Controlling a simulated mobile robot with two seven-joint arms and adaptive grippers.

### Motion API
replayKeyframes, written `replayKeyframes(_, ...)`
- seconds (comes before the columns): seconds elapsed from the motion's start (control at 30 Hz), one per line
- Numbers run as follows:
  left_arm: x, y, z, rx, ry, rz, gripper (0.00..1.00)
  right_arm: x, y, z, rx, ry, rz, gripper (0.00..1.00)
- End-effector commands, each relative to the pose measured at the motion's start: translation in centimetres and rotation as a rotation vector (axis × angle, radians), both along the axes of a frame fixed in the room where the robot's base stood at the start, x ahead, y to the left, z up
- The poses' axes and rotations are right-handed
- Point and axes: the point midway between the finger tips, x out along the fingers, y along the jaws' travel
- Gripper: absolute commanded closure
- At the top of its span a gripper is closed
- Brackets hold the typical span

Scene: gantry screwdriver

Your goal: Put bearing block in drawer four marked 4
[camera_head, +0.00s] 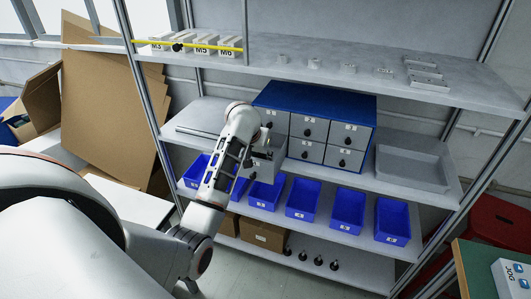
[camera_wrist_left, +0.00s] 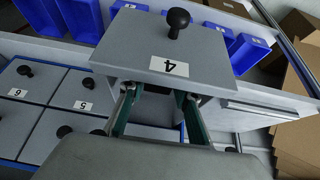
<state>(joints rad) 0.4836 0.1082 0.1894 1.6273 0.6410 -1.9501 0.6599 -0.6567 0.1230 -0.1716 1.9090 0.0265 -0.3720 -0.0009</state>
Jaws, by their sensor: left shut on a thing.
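Drawer four (camera_head: 266,165) is pulled out at the lower left of the blue cabinet (camera_head: 315,100). In the left wrist view its grey front (camera_wrist_left: 165,55) fills the upper middle, with an upside-down 4 label and a black knob. My left gripper (camera_head: 262,146) is over the open drawer. In the left wrist view its two green fingers (camera_wrist_left: 158,100) are spread and reach to the drawer front's edge. They are shut on what looks like the bearing block; it is mostly hidden behind the drawer front and fingers. My right gripper is not in view.
Blue bins (camera_head: 303,200) line the shelf below. A grey tray (camera_head: 412,168) stands right of the cabinet. The upper shelf (camera_head: 300,45) overhangs and holds several small parts.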

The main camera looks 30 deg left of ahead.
Motion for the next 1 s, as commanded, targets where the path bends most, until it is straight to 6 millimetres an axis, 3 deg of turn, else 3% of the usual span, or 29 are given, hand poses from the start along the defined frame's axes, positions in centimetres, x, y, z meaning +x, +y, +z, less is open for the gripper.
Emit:
replayKeyframes(0.2,1.1,0.3,-0.3,0.002,-0.002,0.000,0.94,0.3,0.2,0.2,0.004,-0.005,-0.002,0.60)
replayKeyframes(0.43,4.0,1.0,-0.2,0.001,-0.002,0.001,0.94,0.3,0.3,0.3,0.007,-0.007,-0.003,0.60)
replayKeyframes(0.6,3.9,0.9,-1.6,0.001,-0.001,0.001,0.94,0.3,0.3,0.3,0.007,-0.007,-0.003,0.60)
replayKeyframes(1.0,4.0,0.9,-2.0,0.000,-0.001,0.001,0.94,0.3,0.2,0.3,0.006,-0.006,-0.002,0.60)
